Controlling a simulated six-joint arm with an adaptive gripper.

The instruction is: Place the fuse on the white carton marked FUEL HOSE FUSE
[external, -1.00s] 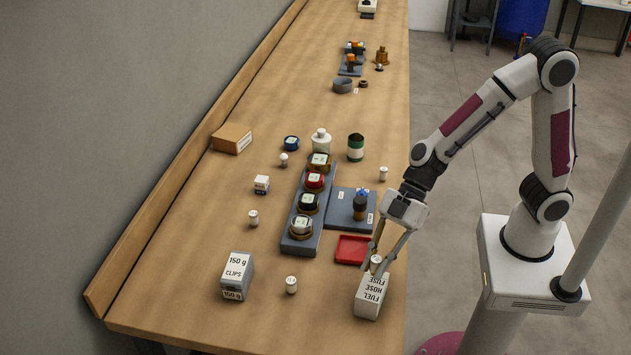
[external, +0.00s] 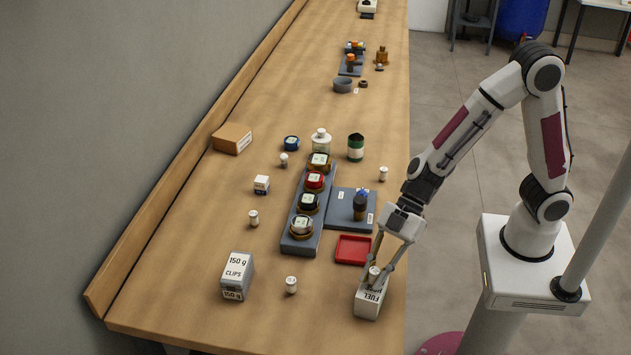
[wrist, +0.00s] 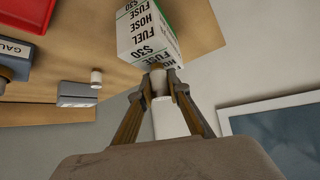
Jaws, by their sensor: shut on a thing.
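The white carton (external: 367,306) marked FUEL HOSE FUSE stands near the bench's front right edge; its printed side with a green edge fills the top of the wrist view (wrist: 146,36). My gripper (external: 374,281) is shut on a small white cylindrical fuse (external: 374,271), held upright right at the carton's top. In the wrist view the fuse (wrist: 158,82) sits between my fingertips (wrist: 160,92) and overlaps the carton's edge. I cannot tell whether the fuse's base touches the carton.
A red tray (external: 353,250) lies just behind the carton. A grey rack (external: 302,244) with several round parts is farther back. Bare bench lies left of the carton.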

